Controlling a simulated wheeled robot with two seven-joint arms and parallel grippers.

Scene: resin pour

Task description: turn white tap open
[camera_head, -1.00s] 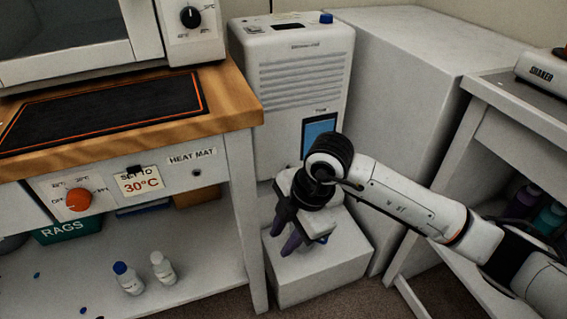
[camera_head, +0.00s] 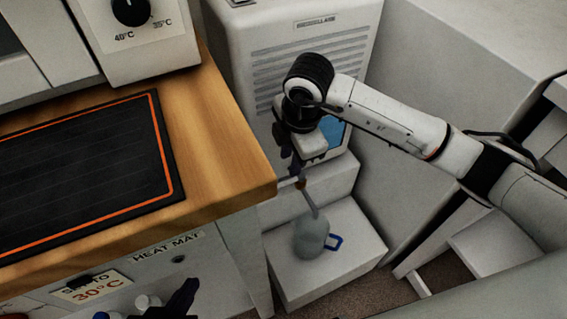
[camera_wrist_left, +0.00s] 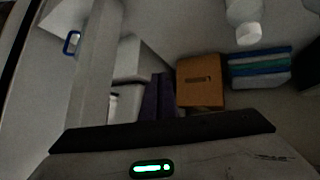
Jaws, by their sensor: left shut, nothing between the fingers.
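No white tap can be clearly made out; the lower front of the white dehumidifier (camera_head: 285,65) is partly hidden by my right gripper (camera_head: 292,172). That gripper points down in front of the machine, and I cannot tell whether its fingers are apart. Just below them is a small brownish-orange part (camera_head: 300,184), with a pale tube (camera_head: 310,202) running down to a translucent jug (camera_head: 311,238) with a blue handle. My left gripper (camera_head: 186,290) is shut and empty below the bench's front edge; its dark fingers show in the left wrist view (camera_wrist_left: 158,95).
The jug stands on a white step (camera_head: 345,265). The wooden bench (camera_head: 225,150) with a black heat mat (camera_head: 80,165) is at left. A large white block (camera_head: 440,70) stands right. The left wrist view shows an orange-brown box (camera_wrist_left: 200,85) and a stack of blue-green items (camera_wrist_left: 260,66).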

